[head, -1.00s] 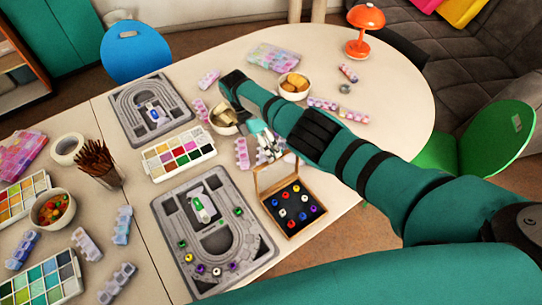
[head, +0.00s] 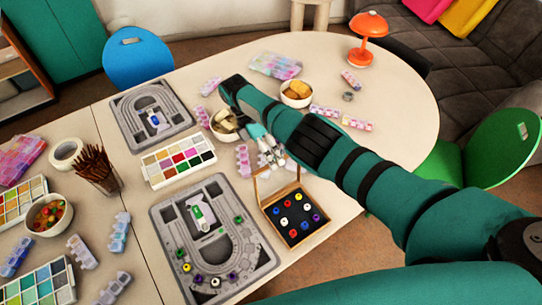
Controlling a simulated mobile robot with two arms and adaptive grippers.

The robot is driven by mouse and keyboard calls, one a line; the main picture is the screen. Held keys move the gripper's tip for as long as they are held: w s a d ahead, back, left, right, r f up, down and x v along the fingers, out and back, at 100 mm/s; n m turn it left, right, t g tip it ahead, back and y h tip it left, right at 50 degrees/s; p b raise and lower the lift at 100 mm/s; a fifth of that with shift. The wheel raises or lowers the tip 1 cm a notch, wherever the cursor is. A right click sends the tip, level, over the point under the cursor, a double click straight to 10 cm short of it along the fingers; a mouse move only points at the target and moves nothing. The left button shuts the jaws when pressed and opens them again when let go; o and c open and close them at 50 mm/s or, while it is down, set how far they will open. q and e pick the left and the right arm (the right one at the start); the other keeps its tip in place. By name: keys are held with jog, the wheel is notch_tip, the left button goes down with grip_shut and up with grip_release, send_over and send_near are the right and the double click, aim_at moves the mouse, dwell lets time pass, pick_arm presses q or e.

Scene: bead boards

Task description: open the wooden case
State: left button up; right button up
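The wooden case (head: 312,233) lies on the table right of the nearer grey bead board. Its lid (head: 256,192) stands raised along the far edge, and the dark inside shows several coloured beads. My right gripper (head: 272,158) is at the far side of the case, by the upper edge of the raised lid. Its fingers point down toward the lid; whether they touch it and how wide they are apart is too small to tell. My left gripper is not in view.
The grey bead board (head: 160,228) lies close left of the case. A paint palette (head: 178,157) and a bowl (head: 224,126) are near my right forearm. Pale pill boxes (head: 243,160) stand just left of the gripper. The table edge runs close right of the case.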

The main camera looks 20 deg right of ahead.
jog(key=shift+r, duration=0.1)
jog(key=shift+w+r, duration=0.25)
jog(key=shift+r, duration=0.85)
jog(key=shift+s+d+r, duration=0.1)
jog(key=shift+s+r, duration=0.05)
jog(key=shift+s, duration=0.05)
notch_tip(320, 180, up, 7)
jog(key=shift+r, duration=0.15)
